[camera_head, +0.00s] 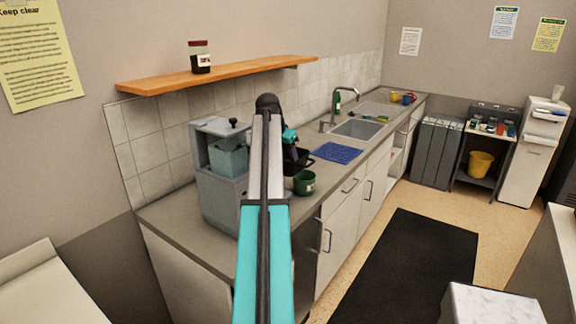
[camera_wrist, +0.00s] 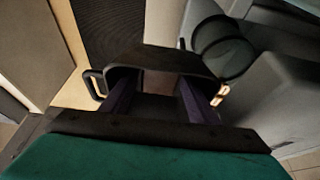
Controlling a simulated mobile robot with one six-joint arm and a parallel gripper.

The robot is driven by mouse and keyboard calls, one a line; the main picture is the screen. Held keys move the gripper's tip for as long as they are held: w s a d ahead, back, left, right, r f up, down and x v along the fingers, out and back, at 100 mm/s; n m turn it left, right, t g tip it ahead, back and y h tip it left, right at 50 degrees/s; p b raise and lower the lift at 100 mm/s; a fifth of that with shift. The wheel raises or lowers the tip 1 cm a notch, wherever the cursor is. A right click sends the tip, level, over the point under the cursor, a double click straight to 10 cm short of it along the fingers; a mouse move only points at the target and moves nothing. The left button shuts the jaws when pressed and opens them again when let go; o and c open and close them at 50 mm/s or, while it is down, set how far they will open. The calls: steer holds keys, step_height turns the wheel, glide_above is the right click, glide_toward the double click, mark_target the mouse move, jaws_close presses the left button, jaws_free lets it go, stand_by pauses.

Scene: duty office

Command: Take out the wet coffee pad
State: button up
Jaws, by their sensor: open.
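A grey coffee machine (camera_head: 218,180) stands on the counter at the left, partly behind my arm. My gripper (camera_head: 298,160) is over the counter to the right of the machine, near a dark green mug (camera_head: 305,184). In the wrist view my gripper (camera_wrist: 160,88) is open, with its fingers apart and nothing seen between them. A round black part (camera_wrist: 222,48) shows beyond it, against grey surfaces; I cannot tell what it is. No wet coffee pad is visible in either view.
A blue mat (camera_head: 337,152) lies on the counter before the sink (camera_head: 358,128). A wooden shelf (camera_head: 215,75) with a jar (camera_head: 200,62) hangs above. A yellow bucket (camera_head: 481,164) stands at the back right. A black floor mat (camera_head: 405,265) lies before the cabinets.

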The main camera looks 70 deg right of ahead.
stand_by(0.5)
steer(key=c, duration=0.8)
steer(key=shift+r, duration=0.15)
step_height(320, 180, up, 8)
steer(key=shift+d+f+b, duration=0.1)
steer(key=shift+b, duration=1.15)
steer(key=shift+r, duration=0.95)
